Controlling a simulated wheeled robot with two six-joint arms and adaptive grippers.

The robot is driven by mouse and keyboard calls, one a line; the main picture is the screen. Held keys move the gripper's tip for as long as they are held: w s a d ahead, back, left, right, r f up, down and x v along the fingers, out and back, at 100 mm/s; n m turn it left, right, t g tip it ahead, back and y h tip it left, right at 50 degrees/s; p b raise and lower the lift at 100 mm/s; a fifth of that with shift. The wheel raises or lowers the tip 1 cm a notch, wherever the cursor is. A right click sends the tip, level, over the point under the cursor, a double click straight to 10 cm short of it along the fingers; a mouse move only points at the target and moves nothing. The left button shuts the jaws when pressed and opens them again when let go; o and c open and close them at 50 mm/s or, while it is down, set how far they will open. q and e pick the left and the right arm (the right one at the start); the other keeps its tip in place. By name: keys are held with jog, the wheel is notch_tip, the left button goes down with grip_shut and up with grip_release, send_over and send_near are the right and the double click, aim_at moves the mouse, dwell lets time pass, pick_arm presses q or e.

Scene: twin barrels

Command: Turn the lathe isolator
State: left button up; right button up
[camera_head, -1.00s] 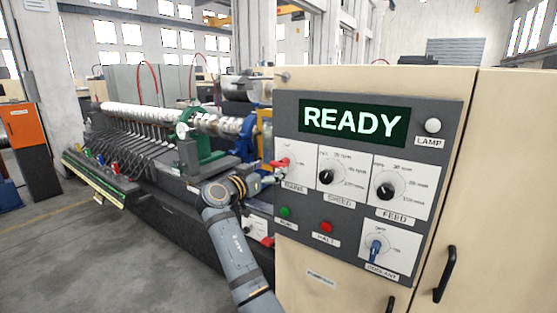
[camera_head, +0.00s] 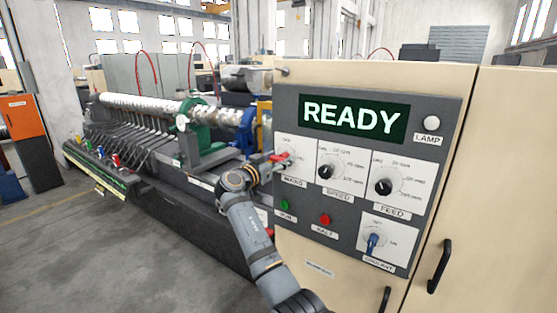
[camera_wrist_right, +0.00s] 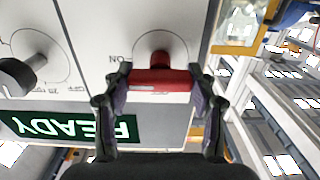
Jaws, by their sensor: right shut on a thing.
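The lathe isolator is the red handle (camera_head: 281,158) on the white plate labelled MAINS, at the upper left of the control panel. In the right wrist view, the red handle (camera_wrist_right: 160,80) lies crosswise between the fingers, with a round red hub behind it and the word ON to its left. My right gripper (camera_head: 272,163) is shut on this handle, with one finger at each end of the bar in the wrist view (camera_wrist_right: 160,86). My left gripper is not in view.
The panel (camera_head: 310,238) also carries a READY display (camera_head: 352,117), black SPEED (camera_head: 325,172) and FEED (camera_head: 383,187) knobs, a blue coolant switch (camera_head: 372,242), and green (camera_head: 285,204) and red (camera_head: 325,219) buttons. The lathe (camera_head: 190,140) stands left of the cabinet. Open floor lies front left.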

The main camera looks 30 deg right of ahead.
jog(key=shift+n, duration=0.3)
jog(key=shift+c, duration=0.2)
jog(key=n+b, duration=0.1)
jog(key=n, duration=0.1)
jog(key=shift+f+n+b, duration=0.15)
jog(key=shift+n+b, duration=0.15)
jog(key=shift+w+n, duration=0.1)
jog(key=shift+n, duration=0.9)
jog(key=n, duration=0.2)
jog(key=shift+n, duration=0.3)
jog(key=n+p, duration=0.1)
jog(key=n, duration=0.3)
jog(key=shift+a+n, duration=0.1)
jog(key=shift+n, duration=0.2)
jog(key=n+p, duration=0.2)
jog(key=n, duration=0.3)
jog(key=shift+w+n+p, duration=0.1)
jog(key=shift+n+p, duration=0.2)
jog(key=shift+p, duration=0.05)
jog(key=shift+f, duration=0.1)
jog(key=o, duration=1.2)
jog(key=shift+c, duration=0.2)
